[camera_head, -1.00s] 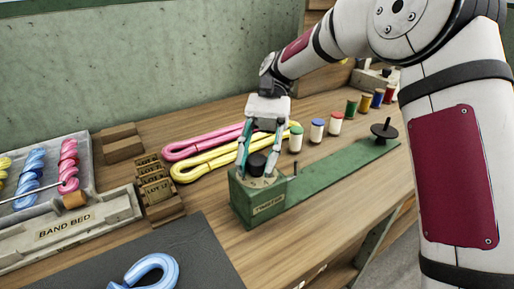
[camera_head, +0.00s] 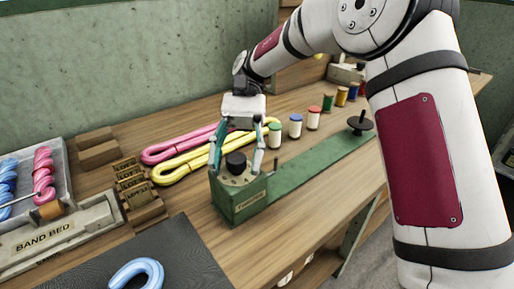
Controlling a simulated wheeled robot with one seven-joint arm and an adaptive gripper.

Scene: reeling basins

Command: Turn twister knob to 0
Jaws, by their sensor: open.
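The twister (camera_head: 238,205) is a green box with a small label on its front, standing on the wooden bench. Its black knob (camera_head: 236,162) sits on a pale dial plate on top; the dial's marks are too small to read. My gripper (camera_head: 238,168) points down over the box with its fingers open. One finger is to the left of the knob and the other to the right. I see gaps between the fingers and the knob, but cannot tell whether either tip touches the dial plate.
A green rail (camera_head: 325,158) runs right from the box to a black spool holder (camera_head: 360,124). Pink (camera_head: 170,149) and yellow (camera_head: 190,167) skeins lie behind the box. Several thread spools (camera_head: 295,126) stand behind the rail. Lot blocks (camera_head: 138,190) and the band bed (camera_head: 60,238) are left.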

